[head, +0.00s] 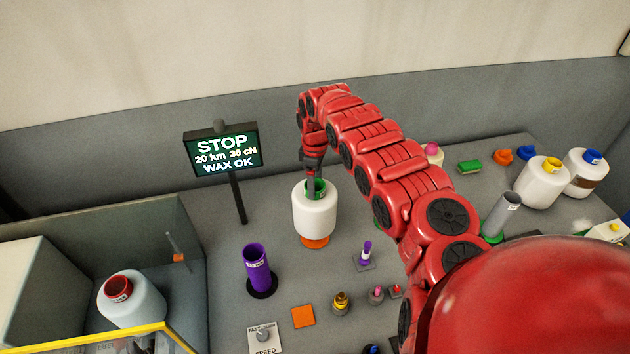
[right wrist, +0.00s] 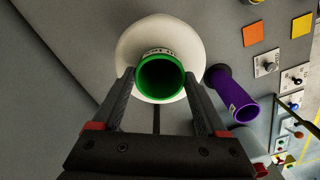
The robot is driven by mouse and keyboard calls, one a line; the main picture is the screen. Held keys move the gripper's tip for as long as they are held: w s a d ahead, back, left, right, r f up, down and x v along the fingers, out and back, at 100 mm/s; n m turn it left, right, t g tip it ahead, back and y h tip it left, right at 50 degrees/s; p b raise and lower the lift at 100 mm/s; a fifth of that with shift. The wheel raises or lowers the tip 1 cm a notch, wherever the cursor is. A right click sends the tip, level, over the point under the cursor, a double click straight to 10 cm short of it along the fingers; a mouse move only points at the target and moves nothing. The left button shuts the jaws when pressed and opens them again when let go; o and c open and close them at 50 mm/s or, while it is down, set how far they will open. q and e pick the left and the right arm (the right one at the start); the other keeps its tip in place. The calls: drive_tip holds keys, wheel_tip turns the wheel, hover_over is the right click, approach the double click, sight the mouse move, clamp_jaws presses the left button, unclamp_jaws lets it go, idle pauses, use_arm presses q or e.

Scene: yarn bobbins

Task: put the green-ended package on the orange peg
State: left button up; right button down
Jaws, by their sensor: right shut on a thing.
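The green-ended package is a white yarn bobbin (head: 315,216) with a green tube end on top. It stands upright in the head view, directly over an orange round base (head: 315,242), the only part of the orange peg that shows. The peg's post is hidden; I cannot tell whether the package rests on the base or hangs just above it. My right gripper (head: 314,178) points down and is shut on the package at its green tube. In the right wrist view the fingers lie either side of the green tube end (right wrist: 161,94). My left gripper is not in view.
A purple tube (head: 257,267) stands front left of the package. A sign on a post (head: 239,198) stands behind left. A walled bin (head: 184,243) at left holds a red-ended bobbin (head: 133,299). Small knobs and an orange square (head: 303,316) lie in front.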

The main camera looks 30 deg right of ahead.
wheel_tip(320, 180, down, 7)
drive_tip(key=b, duration=0.3)
drive_tip(key=shift+r+b, duration=0.15)
drive_tip(key=shift+b, duration=0.25)
drive_tip(key=shift+f, duration=0.3)
idle(0.6)
unclamp_jaws()
drive_tip(key=shift+s, duration=0.15)
drive_tip(key=shift+r, duration=0.1)
